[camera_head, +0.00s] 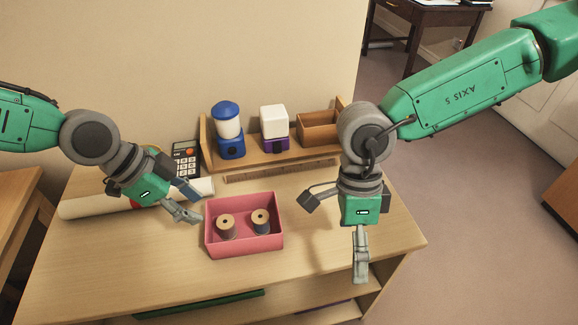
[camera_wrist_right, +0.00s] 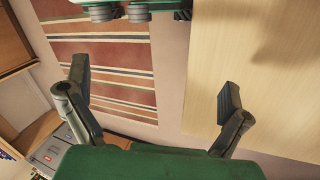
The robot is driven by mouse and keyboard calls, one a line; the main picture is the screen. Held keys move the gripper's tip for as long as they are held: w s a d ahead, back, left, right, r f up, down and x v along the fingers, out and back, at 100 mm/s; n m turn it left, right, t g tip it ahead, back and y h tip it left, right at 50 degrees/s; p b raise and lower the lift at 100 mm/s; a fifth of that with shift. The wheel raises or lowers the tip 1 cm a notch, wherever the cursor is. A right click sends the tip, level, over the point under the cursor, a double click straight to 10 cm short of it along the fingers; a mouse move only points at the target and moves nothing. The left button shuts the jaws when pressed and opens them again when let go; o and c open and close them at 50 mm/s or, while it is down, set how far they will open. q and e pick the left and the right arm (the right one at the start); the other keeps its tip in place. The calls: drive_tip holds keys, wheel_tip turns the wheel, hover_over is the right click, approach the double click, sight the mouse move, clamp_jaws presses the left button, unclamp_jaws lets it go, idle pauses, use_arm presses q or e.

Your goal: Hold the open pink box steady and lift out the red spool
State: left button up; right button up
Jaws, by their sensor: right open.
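The open pink box (camera_head: 244,250) stands on the desk. Inside it, two spools with tan tops stand upright side by side, a left spool (camera_head: 227,229) and a right spool (camera_head: 261,223). Neither looks clearly red here. My left gripper (camera_head: 198,208) is open, its fingertips close to the box's left wall; I cannot tell if they touch it. My right gripper (camera_head: 332,246) is open and empty, right of the box and above the desk's right part. In the right wrist view, my right gripper (camera_wrist_right: 154,92) has its fingers wide apart with nothing between them.
A wooden shelf (camera_head: 290,149) behind the box holds a blue-lidded jar (camera_head: 229,122), a white-topped container (camera_head: 274,124) and a wooden bin (camera_head: 318,129). A calculator (camera_head: 186,158) and a pale roll (camera_head: 90,208) lie near my left arm. The desk's front (camera_head: 150,265) is clear. A striped rug (camera_wrist_right: 115,60) shows below.

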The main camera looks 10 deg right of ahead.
drive_tip(key=w+a+r+n+t+y, duration=0.1)
drive_tip(key=w+a+r+t+y, duration=0.1)
drive_tip(key=w+a+r, duration=0.3)
drive_tip(key=w+a+r+n+t+y, duration=0.15)
drive_tip(key=w+a+r, duration=0.25)
drive_tip(key=w+a, duration=0.4)
hover_over(246, 231)
drive_tip(key=shift+t, duration=0.25)
wheel_tip(246, 231, down, 13)
drive_tip(key=c, duration=0.8)
drive_tip(key=shift+c, duration=0.2)
